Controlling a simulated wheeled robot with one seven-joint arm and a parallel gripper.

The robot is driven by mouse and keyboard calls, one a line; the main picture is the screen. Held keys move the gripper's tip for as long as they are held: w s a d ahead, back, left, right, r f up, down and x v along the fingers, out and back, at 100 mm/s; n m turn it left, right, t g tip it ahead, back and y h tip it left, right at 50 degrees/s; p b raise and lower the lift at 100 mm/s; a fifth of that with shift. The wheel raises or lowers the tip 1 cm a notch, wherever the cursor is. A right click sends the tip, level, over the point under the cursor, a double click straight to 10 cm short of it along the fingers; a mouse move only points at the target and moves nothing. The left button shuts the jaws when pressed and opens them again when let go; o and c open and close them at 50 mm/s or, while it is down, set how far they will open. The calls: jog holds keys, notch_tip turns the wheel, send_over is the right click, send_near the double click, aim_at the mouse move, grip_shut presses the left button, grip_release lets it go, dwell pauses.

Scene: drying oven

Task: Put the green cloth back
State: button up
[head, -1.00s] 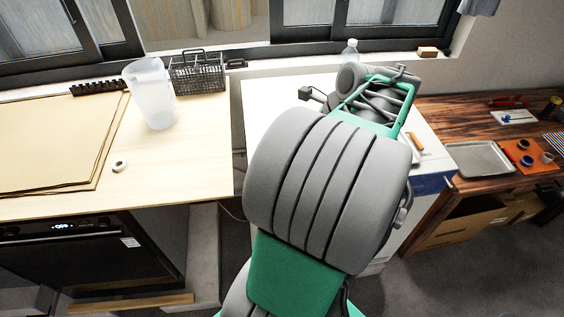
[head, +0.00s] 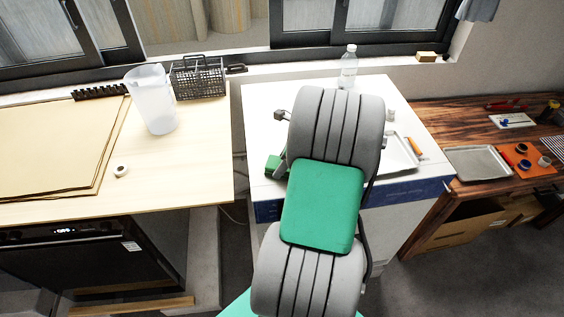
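My arm rises from the bottom centre and reaches over the white worktop (head: 262,100). Its thick grey and green links hide the middle of that top. My gripper is hidden behind these links, so its fingers and anything in them do not show. A small green piece (head: 273,163) shows at the left edge of my arm, near the worktop's front edge. I cannot tell whether it is the green cloth or a part of my arm. No other green cloth can be made out.
A clear bottle (head: 348,68) stands at the back of the worktop. A tray (head: 402,153) lies right of my arm. Left are a frosted jug (head: 152,100), a black basket (head: 198,78) and a tape roll (head: 121,171). A wooden bench (head: 440,112) with a metal tray (head: 478,162) stands right.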

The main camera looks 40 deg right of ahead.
jog(key=shift+f, duration=0.1)
jog(key=o, duration=1.2)
jog(key=v, duration=1.2)
jog(key=w+a+r+n+h, duration=0.1)
jog(key=w+a+r+n, duration=0.15)
jog(key=a+n, duration=0.65)
jog(key=w+a+r+n+h, duration=0.1)
jog(key=w+a+r+n, duration=0.15)
jog(key=a+n, duration=0.65)
jog(key=s+a+n, duration=0.1)
jog(key=a+n, duration=0.2)
jog(key=a, duration=0.1)
jog(key=s+a+n, duration=0.2)
jog(key=a+n, duration=0.2)
jog(key=s+a+n, duration=0.2)
jog(key=a+n, duration=0.2)
jog(key=shift+s+a+f+t+h, duration=0.1)
jog(key=shift+s+f+t+h, duration=0.05)
jog(key=shift+f+t+h, duration=0.2)
